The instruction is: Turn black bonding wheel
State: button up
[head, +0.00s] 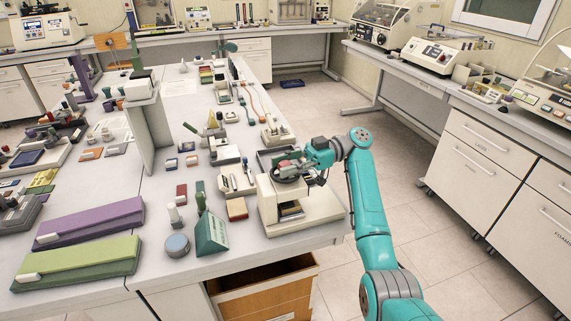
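A black round wheel (284,179) shows on top of a cream-coloured bench machine (292,222) at the near right corner of the table. My teal arm reaches up from the lower right, and my gripper (291,168) points left at the wheel. It overlaps the wheel in the head view and partly hides it. I cannot tell whether the fingers touch the wheel. The fingers are too small and dark to tell whether they are open or shut.
A green wedge-shaped stand (211,235), a round blue-grey container (177,246) and a red-topped block (236,209) stand left of the machine. Long purple (92,222) and green (78,262) cases lie at front left. An open wooden drawer (265,285) is below the machine. Floor right is clear.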

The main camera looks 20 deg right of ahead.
aim_at(285, 163)
jog(key=shift+o, duration=0.9)
notch_tip(285, 163, up, 10)
